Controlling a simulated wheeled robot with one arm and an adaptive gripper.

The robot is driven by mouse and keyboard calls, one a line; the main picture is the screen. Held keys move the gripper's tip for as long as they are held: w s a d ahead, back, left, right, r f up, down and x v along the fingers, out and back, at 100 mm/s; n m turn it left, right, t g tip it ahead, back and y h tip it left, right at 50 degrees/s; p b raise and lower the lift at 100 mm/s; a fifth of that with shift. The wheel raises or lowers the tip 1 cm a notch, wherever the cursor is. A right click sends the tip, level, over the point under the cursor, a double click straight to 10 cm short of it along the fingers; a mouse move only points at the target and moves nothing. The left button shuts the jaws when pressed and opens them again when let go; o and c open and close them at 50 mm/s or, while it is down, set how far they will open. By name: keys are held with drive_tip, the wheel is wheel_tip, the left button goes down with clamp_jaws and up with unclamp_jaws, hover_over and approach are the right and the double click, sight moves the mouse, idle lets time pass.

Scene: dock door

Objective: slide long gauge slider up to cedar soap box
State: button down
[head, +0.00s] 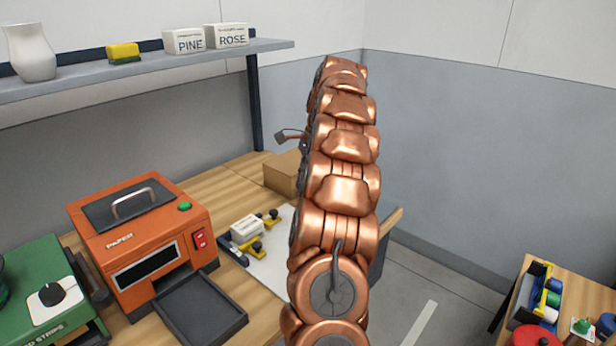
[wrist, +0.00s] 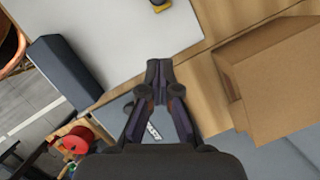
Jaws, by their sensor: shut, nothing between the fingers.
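In the head view a white box with unreadable print (head: 246,228), likely the cedar soap box, sits on the workbench by a gauge with black and yellow parts. One yellow slider with a black knob (head: 256,248) is at its near side, another (head: 271,218) beyond it. I cannot tell which is the long one. A small yellow part (wrist: 160,5) is cut off at the top of the wrist view. My gripper (wrist: 160,76) is shut and empty above the bench's edge area, apart from the gauge. My copper arm hides it in the head view.
A cardboard box (wrist: 280,85) stands right of my gripper in the wrist view. A pale sheet (wrist: 120,35) covers part of the bench, with a dark block (wrist: 62,72) beside it. The orange paper machine (head: 145,240) and its black tray (head: 200,308) stand left of the gauge.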

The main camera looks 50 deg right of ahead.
sight(280, 218)
drive_tip(key=shift+p+x, duration=0.55)
drive_tip(key=shift+x, duration=1.7)
drive_tip(key=shift+w+a+f, duration=0.1)
drive_tip(key=shift+a+f, duration=0.2)
drive_tip(key=shift+w+a+f+p, duration=0.25)
drive_tip(key=shift+w+a, duration=0.2)
drive_tip(key=shift+a, duration=0.3)
drive_tip(key=shift+w+a+f+p, duration=0.2)
drive_tip(key=shift+w+a, duration=0.25)
drive_tip(key=shift+a, duration=0.3)
drive_tip(key=shift+a, duration=0.1)
drive_tip(key=shift+a, duration=2)
